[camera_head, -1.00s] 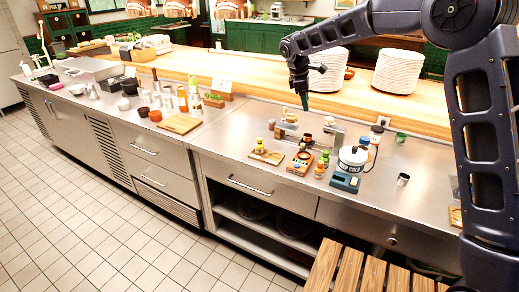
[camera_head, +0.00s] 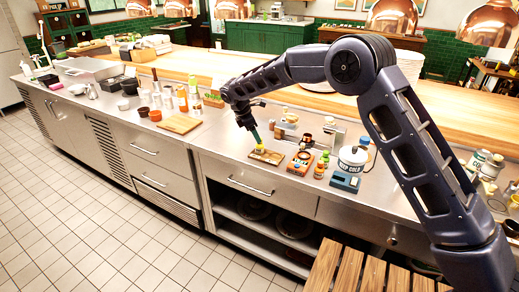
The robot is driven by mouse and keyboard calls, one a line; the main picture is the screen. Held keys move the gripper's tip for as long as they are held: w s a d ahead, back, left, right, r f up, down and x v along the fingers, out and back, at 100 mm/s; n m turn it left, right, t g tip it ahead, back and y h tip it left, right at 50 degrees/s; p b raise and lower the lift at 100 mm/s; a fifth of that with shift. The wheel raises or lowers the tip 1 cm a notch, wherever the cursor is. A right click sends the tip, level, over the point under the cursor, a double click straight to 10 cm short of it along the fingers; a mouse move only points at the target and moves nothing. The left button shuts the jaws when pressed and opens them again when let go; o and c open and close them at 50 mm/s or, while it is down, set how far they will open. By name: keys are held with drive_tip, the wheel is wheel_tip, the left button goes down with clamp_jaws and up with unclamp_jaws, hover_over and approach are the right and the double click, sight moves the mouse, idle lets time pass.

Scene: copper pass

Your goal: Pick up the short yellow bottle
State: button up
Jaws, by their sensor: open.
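A short yellow bottle (camera_head: 260,148) stands on a small wooden board (camera_head: 270,157) on the steel counter. My gripper (camera_head: 257,139) points down from above, directly over the bottle, with its tips at or very near the bottle's top. The gripper is open. The fingers are small and dark here, and they partly hide the top of the bottle. I cannot tell whether they touch it or straddle it.
Right of the board stand an orange device (camera_head: 300,161), small jars (camera_head: 320,169), a blue scale (camera_head: 345,182) and a white pot (camera_head: 352,158). A cutting board (camera_head: 180,124) lies to the left. Bare steel lies between the two boards.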

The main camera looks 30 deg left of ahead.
sight(261, 145)
drive_tip(key=shift+x, duration=3.75)
drive_tip(key=c, duration=1.1)
